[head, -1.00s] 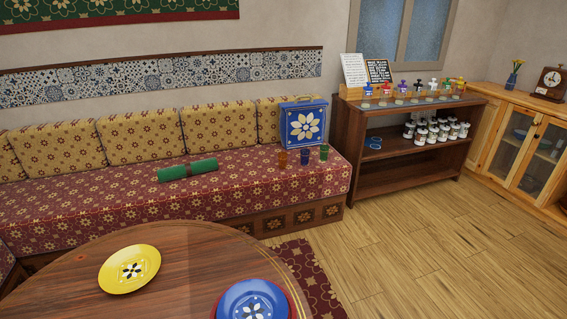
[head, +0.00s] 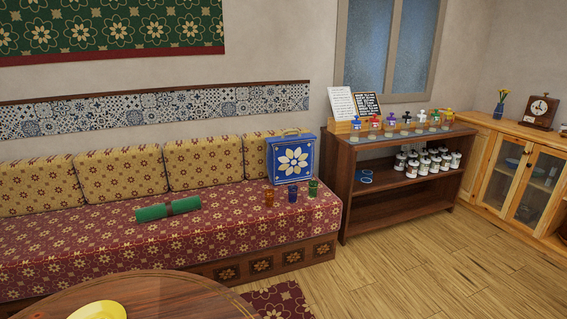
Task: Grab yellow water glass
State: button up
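Three small glasses stand in a row on the red patterned sofa seat, in front of a blue case. The left one is an amber-orange glass (head: 269,198), the middle one is a blue glass (head: 292,193), and the right one is a green glass (head: 313,187). No clearly yellow glass shows; the amber one is closest in colour. My gripper is not in view.
A round wooden table (head: 170,293) with a yellow plate (head: 98,311) stands in front of the sofa (head: 80,245). A green roll (head: 168,210) lies on the seat near the blue case (head: 291,158). A dark shelf (head: 350,190) stands right; open wooden floor (head: 420,260) lies before it.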

aim_at(270, 198)
jog(key=i+l+z, duration=0.25)
jog(key=i, duration=1.75)
jog(key=i+l+u, duration=0.2)
jog(key=i+u, duration=0.3)
jog(key=i, duration=0.2)
jog(key=i+l+u, duration=0.5)
jog(key=i, duration=0.2)
jog(key=i+l+u, duration=0.5)
jog(key=i+l, duration=0.1)
jog(key=l, duration=0.1)
